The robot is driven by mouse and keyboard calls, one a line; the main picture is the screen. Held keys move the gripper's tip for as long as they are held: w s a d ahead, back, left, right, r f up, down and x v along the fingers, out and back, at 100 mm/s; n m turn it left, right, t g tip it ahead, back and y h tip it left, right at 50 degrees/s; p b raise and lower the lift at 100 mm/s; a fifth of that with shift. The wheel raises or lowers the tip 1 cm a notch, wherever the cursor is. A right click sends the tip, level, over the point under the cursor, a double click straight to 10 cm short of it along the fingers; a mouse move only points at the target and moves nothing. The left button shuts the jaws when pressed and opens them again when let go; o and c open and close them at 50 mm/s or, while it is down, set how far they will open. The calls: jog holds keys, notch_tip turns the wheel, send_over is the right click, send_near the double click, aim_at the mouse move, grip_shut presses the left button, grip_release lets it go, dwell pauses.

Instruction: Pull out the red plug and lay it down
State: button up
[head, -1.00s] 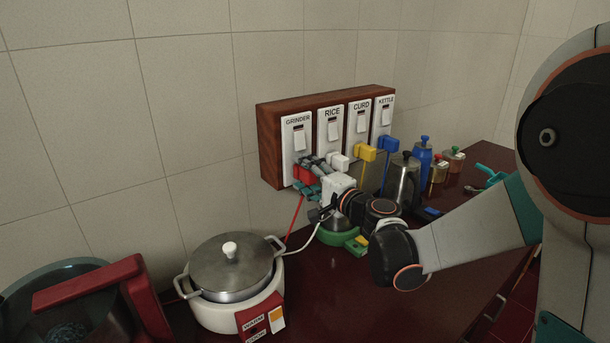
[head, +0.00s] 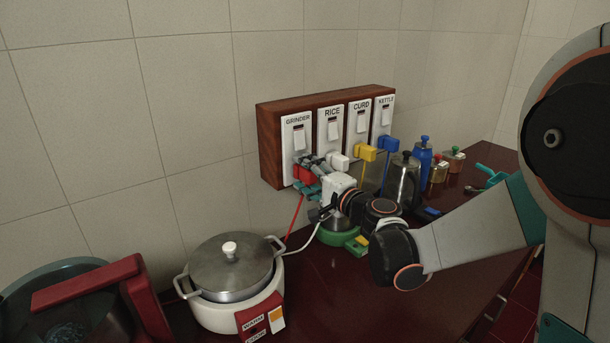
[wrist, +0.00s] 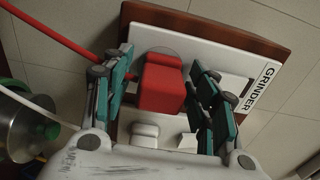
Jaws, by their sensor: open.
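The red plug (head: 304,174) sits at the GRINDER plate (head: 297,137) on the wooden switch board (head: 269,148); its red cord hangs down to the counter. In the wrist view the red plug (wrist: 161,83) lies between the teal finger pads of my gripper (wrist: 160,92). The pads stand on both sides of it, with a visible gap on each side. My gripper (head: 311,178) is open around the plug in the head view, partly covering it. The plug's contact with the socket is hidden.
White, yellow (head: 365,153) and blue (head: 388,144) plugs sit close to the right. A lidded pot on a white cooker (head: 232,284) stands front left. The dark red counter (head: 340,290) is clear in front.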

aim_at(314, 179)
grip_shut()
jog(key=shift+s, duration=0.1)
jog(key=shift+v, duration=2.95)
jog(key=shift+f, duration=0.15)
